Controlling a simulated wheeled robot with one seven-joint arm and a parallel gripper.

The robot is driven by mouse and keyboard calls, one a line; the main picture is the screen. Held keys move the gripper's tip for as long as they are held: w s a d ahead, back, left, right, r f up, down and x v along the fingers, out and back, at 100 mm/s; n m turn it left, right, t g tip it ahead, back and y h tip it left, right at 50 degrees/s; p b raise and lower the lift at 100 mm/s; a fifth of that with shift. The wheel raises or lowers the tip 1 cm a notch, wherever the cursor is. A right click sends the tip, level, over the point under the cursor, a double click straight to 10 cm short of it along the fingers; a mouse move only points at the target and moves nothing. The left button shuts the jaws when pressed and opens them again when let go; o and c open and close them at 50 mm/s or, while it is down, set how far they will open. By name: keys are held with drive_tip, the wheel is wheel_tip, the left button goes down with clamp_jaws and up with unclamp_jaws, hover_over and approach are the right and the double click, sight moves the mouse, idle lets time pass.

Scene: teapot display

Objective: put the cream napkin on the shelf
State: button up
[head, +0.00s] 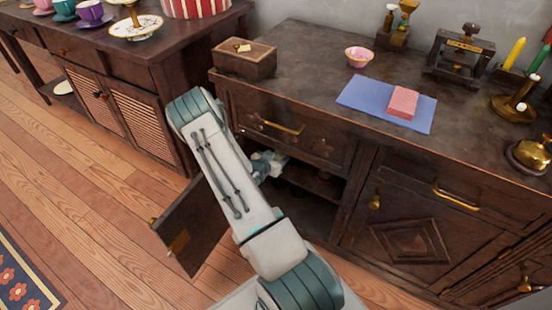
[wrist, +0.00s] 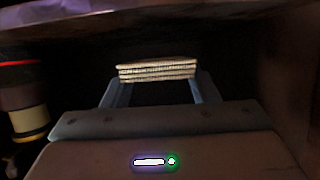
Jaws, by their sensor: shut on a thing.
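The cream napkin (wrist: 157,70) is a folded, layered stack, seen edge-on in the wrist view. My gripper (wrist: 156,88) is shut on it, with one finger at each side. In the head view my arm reaches into the open compartment of the dark wooden cabinet, and the napkin is hidden there. The compartment's shelf (head: 322,184) shows only in part, in shadow. I cannot tell whether the napkin touches the shelf.
The cabinet's open door (head: 195,228) hangs left of my arm. In the wrist view, dark banded round objects (wrist: 27,97) stand close on the left. On the cabinet top are a wooden box (head: 245,62), a pink bowl (head: 359,57), and a blue mat (head: 365,98) bearing a pink block (head: 403,102).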

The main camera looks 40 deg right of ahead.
sight(276, 156)
drive_tip(key=w, duration=0.1)
drive_tip(key=w+d, duration=0.2)
drive_tip(key=shift+w+b, duration=0.35)
drive_tip(key=shift+f+b, duration=1)
drive_tip(key=shift+f, duration=0.75)
drive_tip(key=shift+f, duration=0.1)
drive_tip(key=o, duration=1.1)
drive_tip(key=shift+c, duration=0.2)
drive_tip(key=p+v, duration=0.4)
drive_tip(key=v, duration=0.8)
